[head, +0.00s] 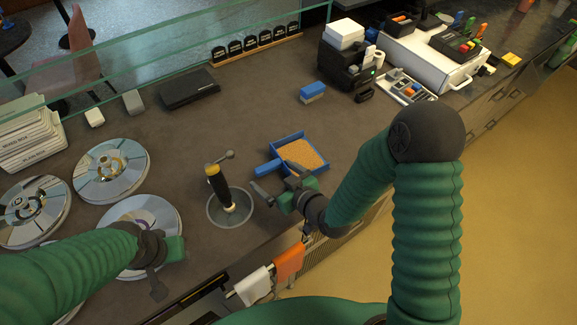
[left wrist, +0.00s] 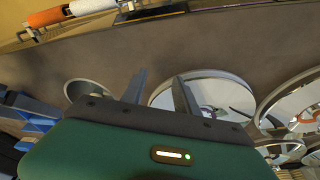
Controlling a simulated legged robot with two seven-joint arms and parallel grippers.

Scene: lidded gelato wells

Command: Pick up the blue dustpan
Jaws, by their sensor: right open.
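The blue dustpan (head: 314,168) lies on the dark counter, holding tan granules (head: 300,153). Its short blue handle (head: 267,169) points left toward the open well. My right gripper (head: 279,180) is open at the near side of the handle, with one finger on each side of it in the picture; I cannot tell whether it touches. My left gripper (head: 163,268) hangs over the near lidded well. In the left wrist view its two fingers (left wrist: 160,95) are apart with nothing between them. Blue shapes at that view's left edge are too cropped to identify surely.
An open round well (head: 230,211) holds a black-handled tool (head: 217,186). Several round lids (head: 112,168) cover the left counter. A blue sponge-like block (head: 312,92) lies behind the dustpan. Orange (head: 289,262) and white (head: 253,286) towels hang at the front edge.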

